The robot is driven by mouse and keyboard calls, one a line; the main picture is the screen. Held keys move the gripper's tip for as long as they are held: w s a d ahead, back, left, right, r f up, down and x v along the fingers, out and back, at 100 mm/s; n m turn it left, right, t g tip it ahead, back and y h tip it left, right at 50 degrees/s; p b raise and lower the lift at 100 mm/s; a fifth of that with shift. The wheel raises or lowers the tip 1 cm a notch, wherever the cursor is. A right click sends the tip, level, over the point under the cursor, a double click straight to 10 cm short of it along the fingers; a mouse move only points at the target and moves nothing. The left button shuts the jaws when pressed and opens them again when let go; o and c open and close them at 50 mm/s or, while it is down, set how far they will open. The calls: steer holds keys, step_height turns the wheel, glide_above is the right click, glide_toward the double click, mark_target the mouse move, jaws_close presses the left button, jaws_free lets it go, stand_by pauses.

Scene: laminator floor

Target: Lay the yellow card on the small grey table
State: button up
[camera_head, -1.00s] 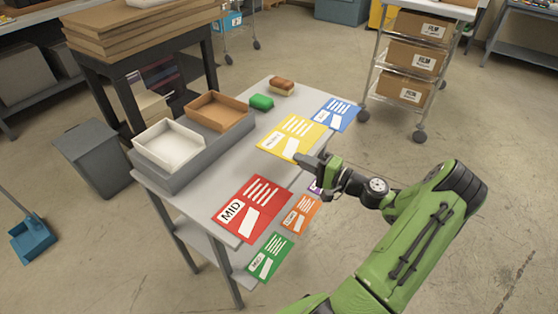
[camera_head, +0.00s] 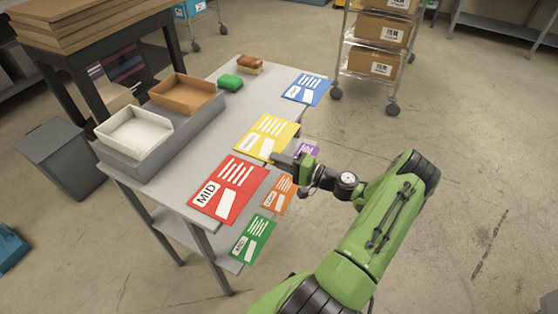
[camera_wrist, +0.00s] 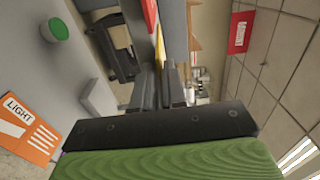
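The yellow card (camera_head: 268,133) has white print and shows over the near right edge of a grey table (camera_head: 262,93), between the red and blue cards. My gripper (camera_head: 279,160) is at its lower right edge and appears shut on it. In the wrist view the yellow card (camera_wrist: 159,47) shows as a thin strip, nearly edge-on, at the fingertips (camera_wrist: 163,72). I cannot tell whether the card touches the tabletop. I cannot tell whether this table is the small grey one.
A red "MID" card (camera_head: 240,178) and a blue card (camera_head: 306,88) lie at the table edge. Orange (camera_head: 279,194), green (camera_head: 253,238) and purple (camera_head: 308,150) cards show lower down. A white tray (camera_head: 135,132), brown tray (camera_head: 186,93) and green block (camera_head: 230,82) stand behind.

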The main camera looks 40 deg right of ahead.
steer(key=shift+o, duration=1.2)
